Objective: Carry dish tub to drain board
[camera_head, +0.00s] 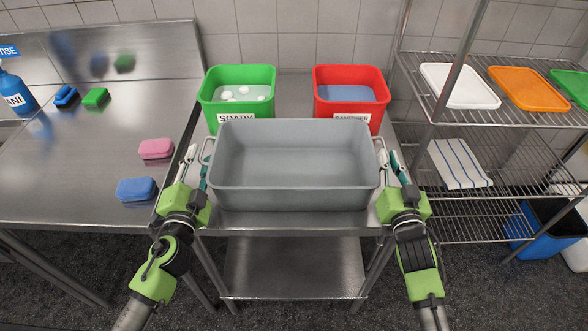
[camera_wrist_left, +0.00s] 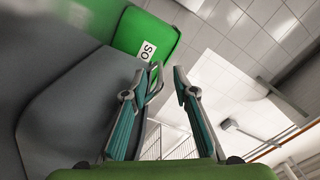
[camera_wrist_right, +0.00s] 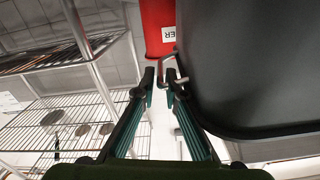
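The grey dish tub (camera_head: 295,195) is empty and level, and appears to rest on a steel table (camera_head: 295,224). It has a wire handle at each end. My left gripper (camera_head: 197,160) is at the tub's left handle, its fingers apart. In the left wrist view the handle (camera_wrist_left: 156,84) shows by one fingertip, with a clear gap across. My right gripper (camera_head: 388,157) is at the right handle (camera_wrist_right: 180,80), its fingertips closer together but with a gap between them. A wide steel surface (camera_head: 70,165), perhaps the drain board, lies left of the tub.
A green SOARY-looking labelled tub (camera_head: 239,75) and a red tub (camera_head: 350,75) stand behind. A pink sponge (camera_head: 156,149) and a blue sponge (camera_head: 136,189) lie on the left surface near the tub. A wire rack (camera_head: 490,135) stands at right.

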